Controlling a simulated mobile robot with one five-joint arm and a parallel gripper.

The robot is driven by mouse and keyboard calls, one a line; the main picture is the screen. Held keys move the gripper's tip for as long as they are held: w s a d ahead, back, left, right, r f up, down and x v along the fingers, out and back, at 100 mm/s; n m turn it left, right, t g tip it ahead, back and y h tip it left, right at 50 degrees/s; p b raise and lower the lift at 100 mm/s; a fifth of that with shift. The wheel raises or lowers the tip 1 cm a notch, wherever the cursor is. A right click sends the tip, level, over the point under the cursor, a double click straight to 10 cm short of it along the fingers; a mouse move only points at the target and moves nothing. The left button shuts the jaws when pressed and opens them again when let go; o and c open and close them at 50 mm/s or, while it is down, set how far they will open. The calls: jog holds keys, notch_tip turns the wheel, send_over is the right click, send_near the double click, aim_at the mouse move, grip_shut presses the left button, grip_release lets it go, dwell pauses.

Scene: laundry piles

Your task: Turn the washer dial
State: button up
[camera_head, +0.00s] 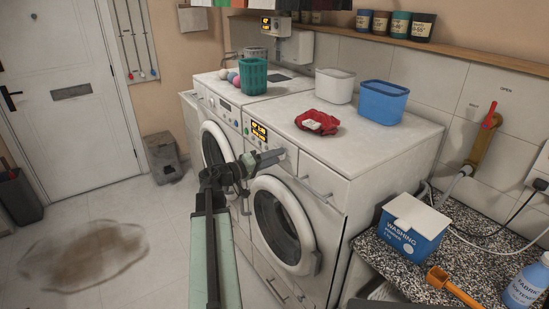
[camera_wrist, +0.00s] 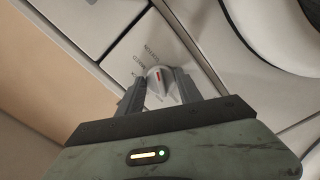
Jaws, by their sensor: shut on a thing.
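The washer dial (camera_wrist: 160,79) is a pale round knob with a red mark on its face, seen in the wrist view beside dark printed lettering on a white panel. My gripper (camera_wrist: 159,88) has one finger on each side of the dial and is shut on it. In the head view my gripper (camera_head: 268,158) reaches the upper front panel of the right-hand machine (camera_head: 345,205), beside its lit orange display (camera_head: 259,131). The dial is hidden behind the fingers there.
On the machines stand a green basket (camera_head: 253,77), a red cloth (camera_head: 317,122), a white bin (camera_head: 335,85) and a blue bin (camera_head: 383,102). A speckled counter (camera_head: 385,260) with a blue washing box (camera_head: 412,228) lies at right. A brown stain (camera_head: 88,254) marks the open floor at left.

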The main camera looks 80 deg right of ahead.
jog(key=shift+f+m, duration=0.1)
jog(key=shift+m, duration=0.2)
jog(key=o, duration=1.3)
jog(key=shift+o, duration=0.2)
jog(key=v, duration=0.8)
jog(key=shift+s, duration=0.1)
